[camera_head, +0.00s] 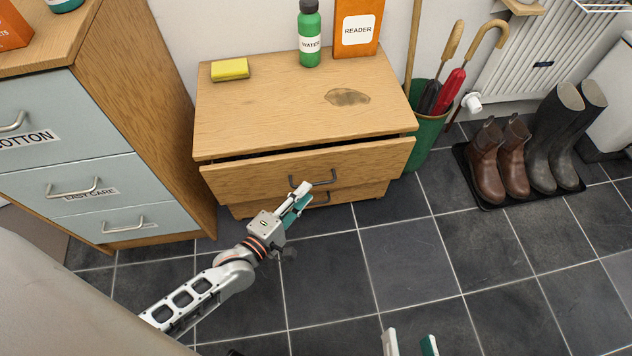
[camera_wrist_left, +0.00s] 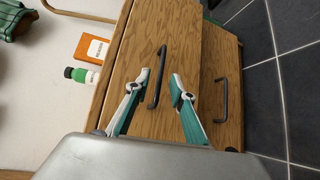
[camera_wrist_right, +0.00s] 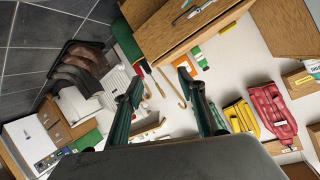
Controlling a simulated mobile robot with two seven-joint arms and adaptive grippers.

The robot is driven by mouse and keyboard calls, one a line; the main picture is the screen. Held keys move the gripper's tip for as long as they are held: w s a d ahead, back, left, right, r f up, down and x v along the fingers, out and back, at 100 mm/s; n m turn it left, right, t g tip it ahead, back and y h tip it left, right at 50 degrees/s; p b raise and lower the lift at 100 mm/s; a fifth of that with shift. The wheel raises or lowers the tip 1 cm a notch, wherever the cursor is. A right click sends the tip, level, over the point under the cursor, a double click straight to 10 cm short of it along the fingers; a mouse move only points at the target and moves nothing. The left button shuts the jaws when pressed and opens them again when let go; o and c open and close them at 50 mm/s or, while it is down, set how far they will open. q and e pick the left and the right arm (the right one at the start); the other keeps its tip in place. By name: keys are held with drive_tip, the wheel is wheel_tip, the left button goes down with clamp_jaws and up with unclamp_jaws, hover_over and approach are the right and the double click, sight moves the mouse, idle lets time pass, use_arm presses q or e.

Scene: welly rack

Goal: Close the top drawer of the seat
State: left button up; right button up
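The wooden seat (camera_head: 290,100) stands against the wall. Its top drawer (camera_head: 250,182) is pulled out a little, with a dark gap between its front and the seat top. The drawer has a dark bar handle (camera_head: 322,181). My left gripper (camera_head: 304,196) is at this handle. In the left wrist view the left gripper (camera_wrist_left: 161,77) is open, with its fingertips on either side of the handle (camera_wrist_left: 157,85); contact cannot be told. My right gripper (camera_head: 410,343) is low at the bottom edge, away from the seat; in the right wrist view (camera_wrist_right: 160,82) it is open and empty.
The lower drawer (camera_head: 350,194) looks shut. A yellow sponge (camera_head: 230,69), a green bottle (camera_head: 309,40) and an orange book (camera_head: 357,25) are on the seat. A grey-fronted cabinet (camera_head: 150,130) stands left. A green umbrella bin (camera_head: 425,135) and boots (camera_head: 487,165) stand right. Floor in front is clear.

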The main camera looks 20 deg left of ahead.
sight(314, 184)
use_arm(q)
drive_tip(key=shift+b+x, duration=0.65)
drive_tip(key=shift+x, duration=2)
use_arm(e)
drive_tip(key=shift+s+a+r+m, duration=0.1)
drive_tip(key=shift+s+a+m, duration=0.05)
drive_tip(key=shift+a+m, duration=0.9)
use_arm(q)
clamp_jaws()
